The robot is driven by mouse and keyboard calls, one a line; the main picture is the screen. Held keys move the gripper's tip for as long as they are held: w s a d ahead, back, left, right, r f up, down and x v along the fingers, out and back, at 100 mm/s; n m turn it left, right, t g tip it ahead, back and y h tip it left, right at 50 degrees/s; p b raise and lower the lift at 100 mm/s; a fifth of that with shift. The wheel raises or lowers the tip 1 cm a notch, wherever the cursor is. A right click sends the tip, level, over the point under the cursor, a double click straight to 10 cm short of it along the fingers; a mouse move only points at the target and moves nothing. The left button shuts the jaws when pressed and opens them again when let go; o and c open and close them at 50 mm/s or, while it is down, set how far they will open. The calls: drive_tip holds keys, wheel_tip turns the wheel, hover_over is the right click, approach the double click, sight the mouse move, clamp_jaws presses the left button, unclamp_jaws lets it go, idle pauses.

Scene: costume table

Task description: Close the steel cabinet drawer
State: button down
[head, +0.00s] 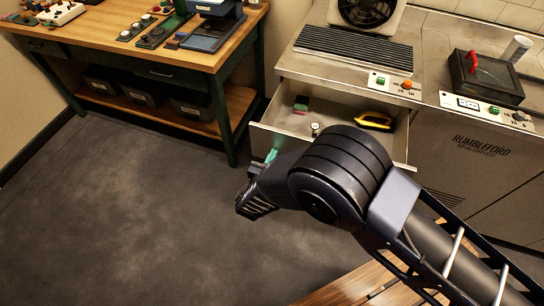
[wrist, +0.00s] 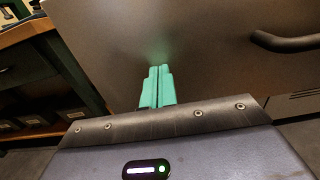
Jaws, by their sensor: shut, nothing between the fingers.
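The steel cabinet drawer (head: 262,129) stands open below the steel worktop in the head view, with its inside showing. My arm hides much of its front. In the wrist view the broad drawer front (wrist: 215,50) fills most of the picture, with a dark bar handle (wrist: 285,42) at the right. My gripper (head: 271,156) is at the left end of the drawer front. Its teal fingers (wrist: 157,84) are together with nothing between them, pointing at the panel left of the handle. I cannot tell whether they touch it.
In the drawer lie a yellow-and-black tool (head: 375,121), a small jar (head: 315,129) and a green-and-pink block (head: 301,103). A wooden workbench (head: 228,62) with dark legs stands close by on the left. The grey floor (head: 130,210) at left is clear. A slatted wooden surface (head: 365,285) is at the bottom.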

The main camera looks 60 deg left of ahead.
hover_over(295, 115)
drive_tip(key=shift+s+d, duration=0.1)
drive_tip(key=shift+s, duration=0.15)
drive_tip(key=shift+w+a+r, duration=0.15)
drive_tip(key=shift+w+a, duration=0.05)
drive_tip(key=shift+w, duration=0.05)
idle(0.4)
drive_tip(key=shift+w+r, duration=0.2)
drive_tip(key=v, duration=1.5)
drive_tip(key=shift+s+a+f, duration=0.1)
drive_tip(key=shift+a+f, duration=0.05)
drive_tip(key=shift+f, duration=0.15)
